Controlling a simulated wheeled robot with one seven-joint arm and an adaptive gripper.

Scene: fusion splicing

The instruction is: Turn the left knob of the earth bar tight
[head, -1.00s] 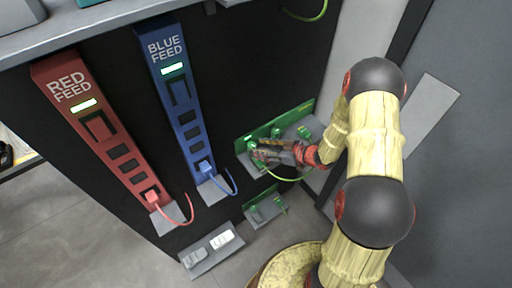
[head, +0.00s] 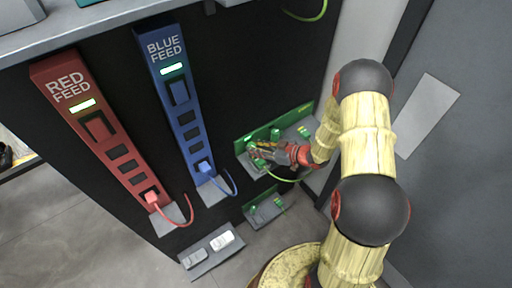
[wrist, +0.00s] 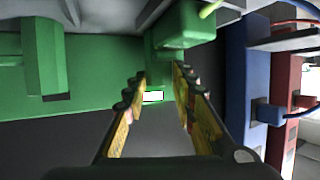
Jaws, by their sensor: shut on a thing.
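The green earth bar (head: 293,121) is on the dark panel right of the blue feed in the head view. My gripper (head: 256,152) is at its left end. In the wrist view my gripper (wrist: 160,83) has its two fingers on either side of the green left knob (wrist: 160,68), shut on it. The fingers partly hide the knob in the head view. Another green knob (head: 275,133) stands further right on the bar; a green knob shows at the left of the wrist view (wrist: 43,60). A small lit indicator (wrist: 153,96) shows between the fingers.
The blue feed (head: 179,115) and red feed (head: 100,125) stand to the left, each with a cable at its foot. A yellow-green cable runs below my gripper. A lower grey bracket (head: 264,209) with green parts and a grey tray (head: 208,255) are below.

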